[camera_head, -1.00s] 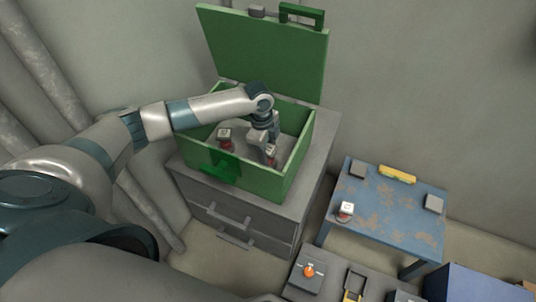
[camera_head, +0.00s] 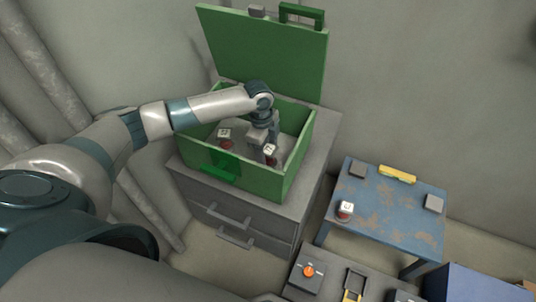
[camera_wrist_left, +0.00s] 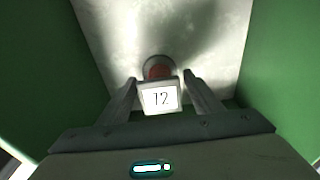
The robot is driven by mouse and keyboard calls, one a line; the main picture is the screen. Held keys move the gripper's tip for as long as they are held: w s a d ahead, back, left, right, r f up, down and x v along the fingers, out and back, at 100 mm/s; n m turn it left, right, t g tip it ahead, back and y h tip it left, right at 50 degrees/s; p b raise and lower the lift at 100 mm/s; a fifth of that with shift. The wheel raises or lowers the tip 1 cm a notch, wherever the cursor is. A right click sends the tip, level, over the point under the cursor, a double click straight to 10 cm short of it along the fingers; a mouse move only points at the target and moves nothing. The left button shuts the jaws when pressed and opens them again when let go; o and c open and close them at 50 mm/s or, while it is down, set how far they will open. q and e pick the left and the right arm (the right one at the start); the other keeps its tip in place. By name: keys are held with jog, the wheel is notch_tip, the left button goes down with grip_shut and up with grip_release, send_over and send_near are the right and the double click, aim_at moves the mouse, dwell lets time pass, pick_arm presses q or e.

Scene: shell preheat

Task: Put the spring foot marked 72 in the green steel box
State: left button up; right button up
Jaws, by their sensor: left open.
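The green steel box (camera_head: 232,183) stands on a grey drawer cabinet with its lid up. The spring foot marked 72 (camera_head: 270,150) stands inside it, towards the right of the floor. In the left wrist view its white tag (camera_wrist_left: 160,97) reads 72, with a red part and round grey base behind it. My left gripper (camera_head: 265,148) reaches down into the box. Its fingers are open, one on each side of the tag; whether either touches it I cannot tell. My right gripper is out of view.
A third (camera_head: 345,209) is on the worn blue table (camera_head: 390,222), with a yellow object (camera_head: 397,173) and grey blocks. A grey panel with an orange knob (camera_head: 308,270) is at the front.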

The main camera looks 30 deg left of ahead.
pick_arm(q)
jog(key=r, duration=0.7)
jog(key=a+r, duration=0.1)
jog(key=r, duration=0.2)
jog(key=shift+a+r, duration=0.1)
jog(key=shift+r, duration=0.05)
jog(key=shift+a+r, duration=0.1)
jog(key=shift+r, duration=0.5)
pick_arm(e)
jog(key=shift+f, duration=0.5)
